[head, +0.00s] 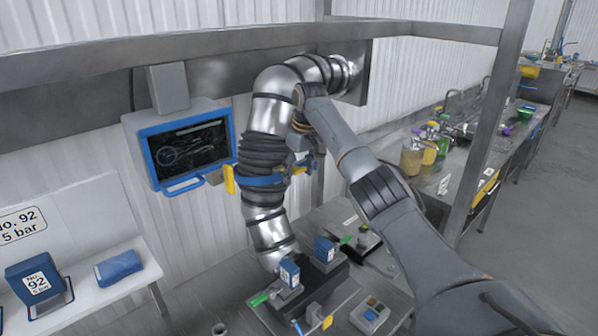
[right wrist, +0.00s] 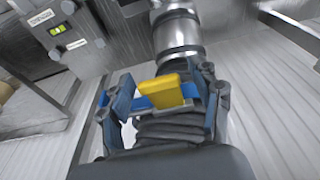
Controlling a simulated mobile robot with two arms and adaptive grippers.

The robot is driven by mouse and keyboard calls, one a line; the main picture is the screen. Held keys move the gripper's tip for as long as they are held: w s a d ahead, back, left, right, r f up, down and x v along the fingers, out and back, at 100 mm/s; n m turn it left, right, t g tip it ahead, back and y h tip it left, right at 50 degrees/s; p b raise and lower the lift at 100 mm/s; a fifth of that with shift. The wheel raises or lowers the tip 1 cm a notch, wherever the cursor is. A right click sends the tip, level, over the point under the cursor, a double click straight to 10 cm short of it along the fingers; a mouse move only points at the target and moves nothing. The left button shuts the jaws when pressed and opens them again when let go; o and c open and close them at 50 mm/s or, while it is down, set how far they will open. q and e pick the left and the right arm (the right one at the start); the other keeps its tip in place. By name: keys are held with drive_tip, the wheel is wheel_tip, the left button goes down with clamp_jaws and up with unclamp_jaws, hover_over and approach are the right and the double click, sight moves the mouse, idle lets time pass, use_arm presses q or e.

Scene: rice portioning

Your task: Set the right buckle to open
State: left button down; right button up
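A silver duct with a black ribbed hose section (head: 262,153) hangs on the wall, with a blue band (head: 262,181) around it. One yellow buckle (head: 230,180) sits on the band's left side. The right buckle (head: 299,170) is on the right side, mostly hidden by my right gripper in the head view. In the right wrist view its yellow tab (right wrist: 162,90) stands out from the blue band. My right gripper (right wrist: 168,103) is at this buckle, with its fingers spread on either side of the yellow tab and gaps showing. My left gripper is not in view.
A blue-framed screen (head: 184,143) is on the wall left of the duct. Below the duct is a bench with blue blocks (head: 290,273) and a button box (head: 370,315). A metal frame post (head: 488,125) stands at right. A white shelf (head: 105,270) is at left.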

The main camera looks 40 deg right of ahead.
drive_tip(key=shift+r, duration=0.1)
wheel_tip(320, 180, up, 12)
drive_tip(key=s, duration=0.2)
drive_tip(key=shift+f, duration=0.2)
drive_tip(key=shift+f, duration=0.1)
idle(0.6)
